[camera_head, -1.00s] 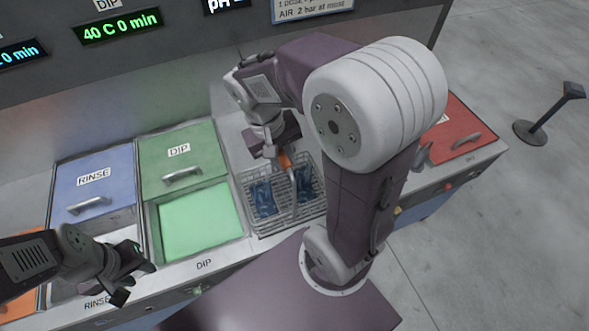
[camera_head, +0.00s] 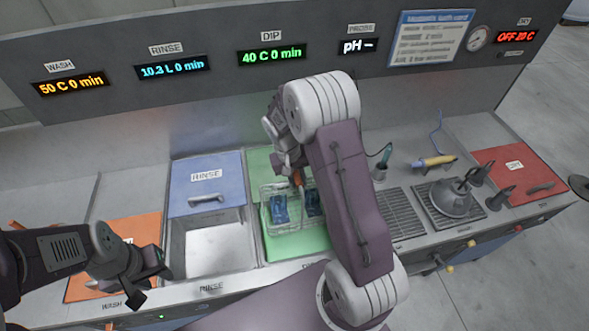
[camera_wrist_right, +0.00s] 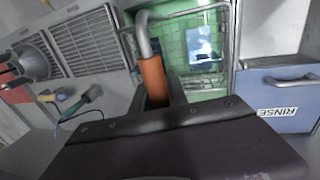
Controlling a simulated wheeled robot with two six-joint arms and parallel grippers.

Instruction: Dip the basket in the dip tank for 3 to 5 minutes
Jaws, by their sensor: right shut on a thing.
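The wire basket (camera_head: 282,222) holds dark blue pieces and is over the green dip tank (camera_head: 300,248); I cannot tell how deep it sits. The basket also shows in the right wrist view (camera_wrist_right: 185,22). My right gripper (camera_head: 297,172) is shut on its orange handle (camera_wrist_right: 153,80), and the arm hides part of the basket and tank. The dip display (camera_head: 272,54) reads 40 C 0 min.
The rinse tank (camera_head: 212,250) stands open left of the dip tank, its blue lid (camera_head: 205,180) behind. The orange wash lid (camera_head: 120,240) is further left. A drain grate (camera_head: 398,214), a grey hood-shaped fitting (camera_head: 452,197) and a red dry lid (camera_head: 510,172) are to the right.

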